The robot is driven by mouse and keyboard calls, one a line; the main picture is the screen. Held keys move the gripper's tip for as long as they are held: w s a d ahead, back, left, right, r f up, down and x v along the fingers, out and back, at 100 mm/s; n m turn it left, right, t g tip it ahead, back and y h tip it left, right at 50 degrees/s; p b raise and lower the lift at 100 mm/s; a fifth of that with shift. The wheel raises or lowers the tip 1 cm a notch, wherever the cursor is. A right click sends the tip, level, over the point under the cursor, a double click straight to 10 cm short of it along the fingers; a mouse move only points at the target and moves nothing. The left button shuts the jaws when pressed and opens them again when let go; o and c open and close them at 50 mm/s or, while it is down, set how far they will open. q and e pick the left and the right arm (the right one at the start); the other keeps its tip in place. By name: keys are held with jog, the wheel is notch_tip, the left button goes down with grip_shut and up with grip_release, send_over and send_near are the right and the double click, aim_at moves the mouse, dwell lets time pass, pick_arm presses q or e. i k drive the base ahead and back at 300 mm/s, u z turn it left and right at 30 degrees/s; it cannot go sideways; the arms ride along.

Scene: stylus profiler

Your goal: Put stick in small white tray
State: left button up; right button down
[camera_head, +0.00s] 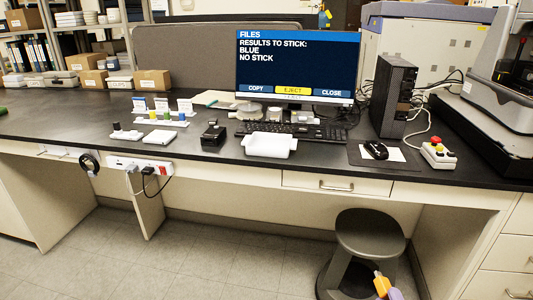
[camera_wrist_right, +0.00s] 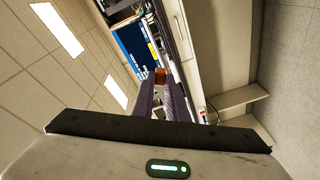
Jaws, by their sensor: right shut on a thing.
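My right gripper (camera_head: 388,287) shows at the bottom edge of the head view, in front of the stool and well away from the desk top. It is shut on a small yellow-orange stick (camera_head: 381,282). In the right wrist view, the stick (camera_wrist_right: 160,75) is an orange-brown piece between the purple-grey fingertips (camera_wrist_right: 161,86). A white tray (camera_head: 270,145) lies on the black desk in front of the keyboard and looks empty. A smaller flat white item (camera_head: 156,137) lies further left. My left gripper is not in view.
The monitor (camera_head: 296,65) reads "RESULTS TO STICK: BLUE, NO STICK". Small coloured pieces (camera_head: 165,117) stand before label cards at left. A black device (camera_head: 213,136) is left of the tray. A mouse (camera_head: 375,150) and red-button box (camera_head: 437,154) are right. A stool (camera_head: 370,235) stands below.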

aim_at(284, 151)
jog(key=u, duration=0.55)
jog(key=i, duration=1.2)
jog(key=z, duration=0.4)
